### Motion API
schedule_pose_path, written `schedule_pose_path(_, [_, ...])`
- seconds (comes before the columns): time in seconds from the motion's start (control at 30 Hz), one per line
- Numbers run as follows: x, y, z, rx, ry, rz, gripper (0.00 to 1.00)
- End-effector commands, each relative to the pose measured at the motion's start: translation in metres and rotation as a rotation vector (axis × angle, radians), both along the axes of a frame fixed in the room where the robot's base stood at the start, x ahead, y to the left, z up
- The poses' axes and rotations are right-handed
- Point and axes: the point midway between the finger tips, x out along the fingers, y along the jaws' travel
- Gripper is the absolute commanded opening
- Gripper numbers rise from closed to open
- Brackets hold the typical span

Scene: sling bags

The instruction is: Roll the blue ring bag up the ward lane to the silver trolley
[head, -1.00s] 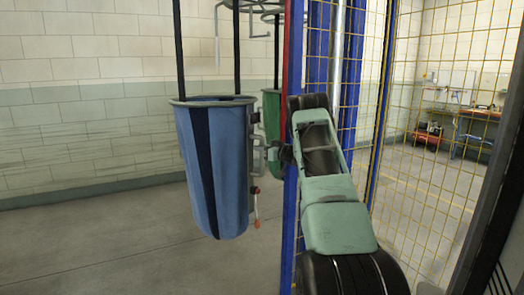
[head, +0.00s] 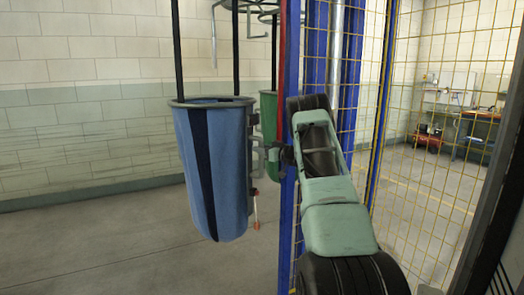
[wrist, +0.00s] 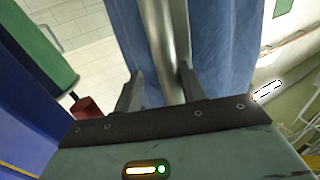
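The blue bag (head: 226,165), with a dark vertical stripe and a grey ring rim, hangs upright from black straps left of centre in the head view. A grey handle bracket is on its right side. My gripper (head: 270,158) is at this side, partly hidden behind my arm. In the wrist view my gripper (wrist: 160,76) has its fingers apart, one on each side of a silver bar (wrist: 170,45). The bar is nearer the right finger, with a gap at the left one; contact is unclear. The blue bag (wrist: 220,45) is behind the bar. I cannot identify a silver trolley.
A green bag (head: 268,115) hangs just behind the blue one. Blue posts (head: 318,60) and a yellow mesh fence (head: 420,130) stand right of it, close to my arm. A workbench (head: 480,118) is beyond the mesh. The floor (head: 100,245) at left is clear.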

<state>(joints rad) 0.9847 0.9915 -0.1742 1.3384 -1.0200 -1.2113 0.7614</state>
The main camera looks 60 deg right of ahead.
Motion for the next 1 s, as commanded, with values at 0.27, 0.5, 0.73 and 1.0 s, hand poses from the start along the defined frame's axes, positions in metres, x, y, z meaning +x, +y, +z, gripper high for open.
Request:
schedule_pose_path(0.27, [0.001, 0.001, -0.001, 0.001, 0.0, 0.003, 0.39])
schedule_pose_path(0.5, [-0.001, 0.002, -0.001, 0.002, 0.001, 0.005, 0.39])
schedule_pose_path(0.73, [-0.034, 0.006, -0.003, 0.002, 0.001, 0.003, 0.39])
schedule_pose_path(1.0, [-0.097, 0.014, -0.002, 0.001, 0.0, 0.001, 0.39])
